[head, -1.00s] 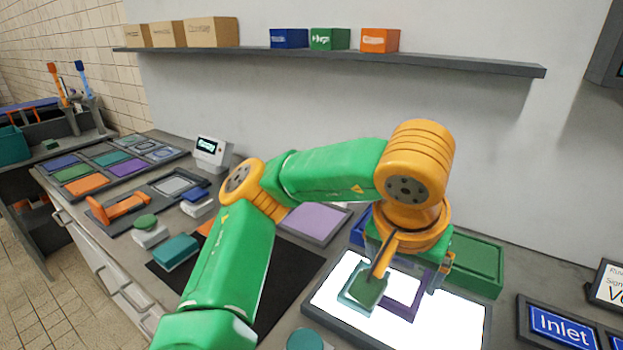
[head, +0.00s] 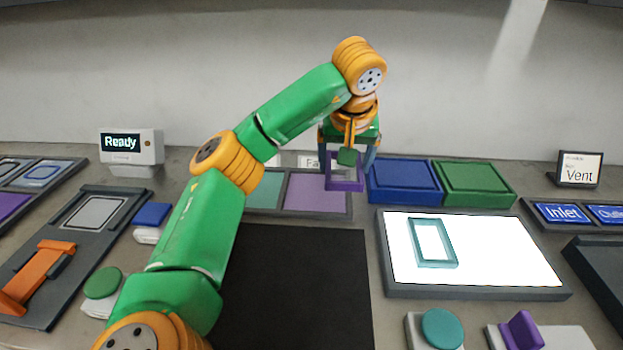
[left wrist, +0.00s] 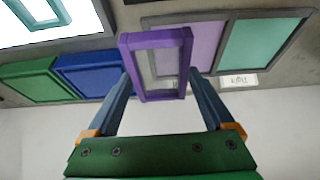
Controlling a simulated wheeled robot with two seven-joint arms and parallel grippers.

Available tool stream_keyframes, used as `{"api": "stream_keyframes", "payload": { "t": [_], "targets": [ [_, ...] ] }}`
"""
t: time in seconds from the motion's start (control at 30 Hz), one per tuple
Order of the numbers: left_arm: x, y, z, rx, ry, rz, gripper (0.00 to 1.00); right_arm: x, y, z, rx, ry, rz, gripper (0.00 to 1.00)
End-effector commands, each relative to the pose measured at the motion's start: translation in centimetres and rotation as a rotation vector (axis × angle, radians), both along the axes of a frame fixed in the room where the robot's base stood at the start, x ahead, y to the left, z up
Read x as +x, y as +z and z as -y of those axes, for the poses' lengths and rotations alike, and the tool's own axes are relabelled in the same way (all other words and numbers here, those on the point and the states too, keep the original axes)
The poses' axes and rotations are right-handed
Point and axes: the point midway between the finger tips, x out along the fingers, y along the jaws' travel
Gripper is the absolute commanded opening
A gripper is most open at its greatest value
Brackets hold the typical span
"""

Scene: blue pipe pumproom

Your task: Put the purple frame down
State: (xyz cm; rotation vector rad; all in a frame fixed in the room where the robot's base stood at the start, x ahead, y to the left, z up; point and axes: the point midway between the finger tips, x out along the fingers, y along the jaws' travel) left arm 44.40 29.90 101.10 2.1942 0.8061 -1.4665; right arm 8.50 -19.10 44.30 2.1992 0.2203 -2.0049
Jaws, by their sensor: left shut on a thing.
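The purple frame (head: 346,184) is a small rectangular open frame. My left gripper (head: 346,165) is shut on it and holds it over the right end of a tray with a teal pad (head: 265,195) and a light purple pad (head: 312,192). In the left wrist view the purple frame (left wrist: 157,62) sits between the two blue-grey fingers, with the light purple pad (left wrist: 197,42) behind it. I cannot tell how high it is above the tray. A teal frame (head: 419,258) lies on the bright light panel (head: 510,252). My right gripper is not in view.
A blue box (head: 403,182) and a green box (head: 475,185) stand right of the purple frame. A black mat (head: 300,285) lies in front, clear. A Ready display (head: 131,147), orange handle (head: 38,275) and round green button (head: 102,283) are at left.

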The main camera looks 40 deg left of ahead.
Motion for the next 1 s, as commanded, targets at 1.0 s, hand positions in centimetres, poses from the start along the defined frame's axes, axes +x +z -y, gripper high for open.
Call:
{"api": "stream_keyframes", "payload": {
  "t": [1.0],
  "targets": [
    [1.7,-11.1,-8.9,0.001,-0.002,0.001,0.19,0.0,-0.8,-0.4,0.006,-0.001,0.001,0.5]
  ]
}}
